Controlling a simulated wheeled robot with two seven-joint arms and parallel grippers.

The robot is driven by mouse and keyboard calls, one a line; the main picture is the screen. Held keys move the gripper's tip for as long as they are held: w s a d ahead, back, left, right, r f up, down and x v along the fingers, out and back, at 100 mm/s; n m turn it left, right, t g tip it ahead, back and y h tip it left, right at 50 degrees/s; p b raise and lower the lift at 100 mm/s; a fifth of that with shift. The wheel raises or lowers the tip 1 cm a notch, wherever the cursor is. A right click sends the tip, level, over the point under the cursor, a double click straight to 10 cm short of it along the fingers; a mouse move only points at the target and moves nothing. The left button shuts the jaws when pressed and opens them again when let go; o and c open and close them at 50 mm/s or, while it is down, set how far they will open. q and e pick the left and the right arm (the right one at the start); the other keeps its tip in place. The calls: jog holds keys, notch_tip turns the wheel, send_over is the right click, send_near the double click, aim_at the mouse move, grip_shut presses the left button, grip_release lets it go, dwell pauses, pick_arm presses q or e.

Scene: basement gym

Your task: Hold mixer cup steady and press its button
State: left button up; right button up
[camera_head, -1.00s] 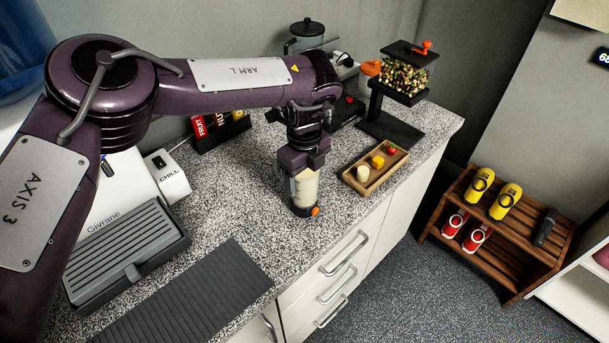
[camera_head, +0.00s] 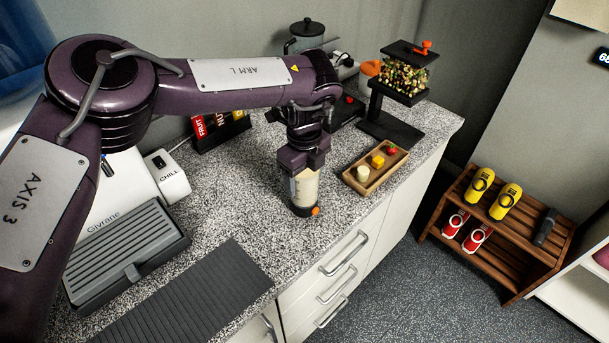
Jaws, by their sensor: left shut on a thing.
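The mixer cup (camera_head: 306,187) stands upright on the speckled counter near its front edge. It has a clear body with cream-coloured contents and a dark base. An orange button (camera_head: 315,211) shows on the base, on the side toward the lower right. My left gripper (camera_head: 303,172) comes down from above and is shut on the upper part of the cup. The cup's top is hidden by the gripper. My right gripper is not in view.
Right of the cup is a wooden tray (camera_head: 352,184) with small blocks. A dispenser (camera_head: 404,80) stands behind it. A wooden shelf (camera_head: 500,240) stands on the floor at right.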

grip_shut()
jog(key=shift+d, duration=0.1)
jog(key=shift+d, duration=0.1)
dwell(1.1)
